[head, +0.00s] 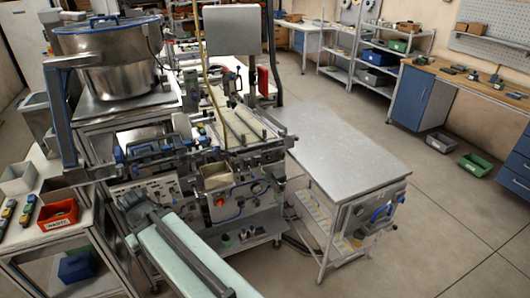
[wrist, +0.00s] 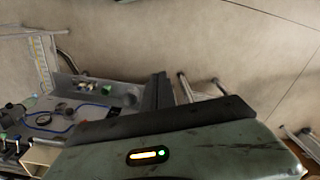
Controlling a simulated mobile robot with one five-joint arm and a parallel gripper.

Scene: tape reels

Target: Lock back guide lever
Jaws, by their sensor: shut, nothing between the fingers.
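The tape machine (head: 235,190) stands in the middle of the head view, with guide rails, knobs and blue-and-black fittings (head: 150,148) on its left side. I cannot tell which part is the back guide lever. My mint-green arm reaches in from the bottom of the head view, and my gripper (head: 130,200) is at its far end, in front of the machine's lower left. In the wrist view my dark fingers (wrist: 158,92) are together and empty. Part of a machine panel with knobs and a blue cable (wrist: 90,104) shows at lower left there, apart from the fingers.
A bare grey metal table (head: 335,140) stands right of the machine. A steel pot (head: 108,60) sits on a stand at upper left. A side table at left holds a red bin (head: 58,214). Open floor (head: 430,210) lies at right, with shelves and a workbench behind.

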